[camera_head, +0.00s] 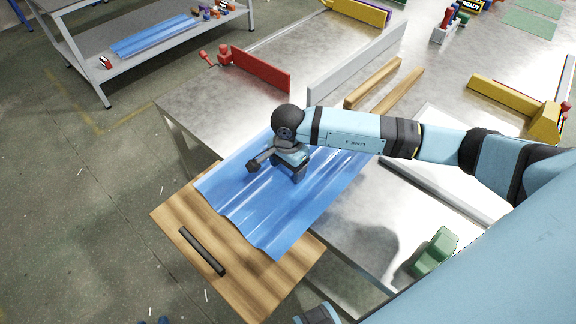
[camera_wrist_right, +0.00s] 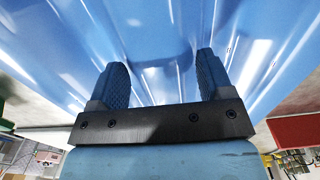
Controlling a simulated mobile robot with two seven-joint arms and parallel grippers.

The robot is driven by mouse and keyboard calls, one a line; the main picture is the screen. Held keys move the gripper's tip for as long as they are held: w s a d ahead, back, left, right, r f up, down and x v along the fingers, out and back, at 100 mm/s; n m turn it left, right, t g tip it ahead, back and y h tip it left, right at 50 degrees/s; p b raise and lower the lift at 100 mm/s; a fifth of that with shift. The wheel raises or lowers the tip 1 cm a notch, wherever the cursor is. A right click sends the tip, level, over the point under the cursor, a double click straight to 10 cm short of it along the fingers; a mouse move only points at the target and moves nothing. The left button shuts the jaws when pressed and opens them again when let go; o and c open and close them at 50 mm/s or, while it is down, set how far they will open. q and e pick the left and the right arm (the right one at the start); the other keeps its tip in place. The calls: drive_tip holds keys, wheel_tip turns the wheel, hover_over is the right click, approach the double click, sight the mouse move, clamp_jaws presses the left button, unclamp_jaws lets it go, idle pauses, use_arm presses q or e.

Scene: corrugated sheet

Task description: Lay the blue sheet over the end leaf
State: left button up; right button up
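The blue corrugated sheet (camera_head: 335,190) lies across the corner of the metal table, and its near-left part lies over the wooden end leaf (camera_head: 265,285). The leaf's front and left parts, with a dark bar handle (camera_head: 202,251), are bare. My right gripper (camera_head: 298,174) points down at the middle of the sheet. In the right wrist view its two fingers (camera_wrist_right: 165,75) stand apart, with the sheet's glossy ridges (camera_wrist_right: 150,30) filling the view just beyond them. I cannot tell whether the fingertips touch the sheet.
A red clamp with a board (camera_head: 262,70), a grey upright strip (camera_head: 355,65) and wooden bars (camera_head: 373,83) stand behind the sheet. A green block (camera_head: 435,252) is at the right. Another blue sheet (camera_head: 155,36) lies on a shelf at the back left.

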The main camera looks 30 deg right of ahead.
drive_tip(key=o, duration=0.4)
wheel_tip(320, 180, up, 14)
idle(0.4)
drive_tip(key=shift+f, duration=0.1)
